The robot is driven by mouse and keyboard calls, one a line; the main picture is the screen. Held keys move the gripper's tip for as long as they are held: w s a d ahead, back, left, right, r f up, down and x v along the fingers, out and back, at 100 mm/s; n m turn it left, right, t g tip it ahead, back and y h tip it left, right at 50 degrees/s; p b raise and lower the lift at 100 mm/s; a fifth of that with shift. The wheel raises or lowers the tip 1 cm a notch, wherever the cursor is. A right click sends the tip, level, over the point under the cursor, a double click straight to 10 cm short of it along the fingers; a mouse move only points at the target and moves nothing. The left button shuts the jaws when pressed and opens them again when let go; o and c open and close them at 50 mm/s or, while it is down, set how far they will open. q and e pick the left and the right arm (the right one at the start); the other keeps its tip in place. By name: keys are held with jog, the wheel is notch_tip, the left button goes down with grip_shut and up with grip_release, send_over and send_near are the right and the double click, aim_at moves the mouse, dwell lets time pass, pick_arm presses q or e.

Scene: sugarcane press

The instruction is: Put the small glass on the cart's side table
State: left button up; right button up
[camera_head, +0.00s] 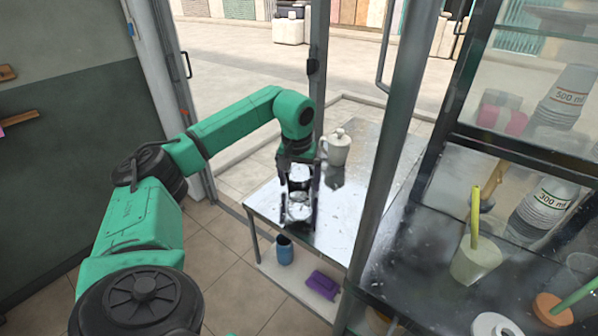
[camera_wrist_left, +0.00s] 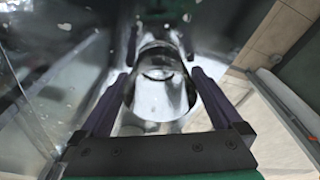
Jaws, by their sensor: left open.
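The small clear glass (camera_head: 299,212) is between the fingers of my left gripper (camera_head: 299,200), over the shiny metal side table (camera_head: 340,215). In the left wrist view the glass (camera_wrist_left: 160,92) lies between the two dark fingers of my left gripper (camera_wrist_left: 162,78). The fingers stand apart, one on each side of the glass. The glass seems to stand on the tabletop, but reflections blur its base. My right gripper is not in view.
A white lidded jar (camera_head: 338,149) stands behind on the side table. A metal post (camera_head: 391,150) rises to the right. The cart counter (camera_head: 420,255) holds cups (camera_head: 545,205) and a container (camera_head: 474,262). A blue cup (camera_head: 285,250) and purple item (camera_head: 323,284) sit on the lower shelf.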

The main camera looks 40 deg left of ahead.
pick_arm(q)
notch_tip(320, 180, up, 12)
jog(key=s, duration=0.1)
jog(key=shift+s+d, duration=0.3)
jog(key=shift+d, duration=0.1)
jog(key=shift+f, duration=0.15)
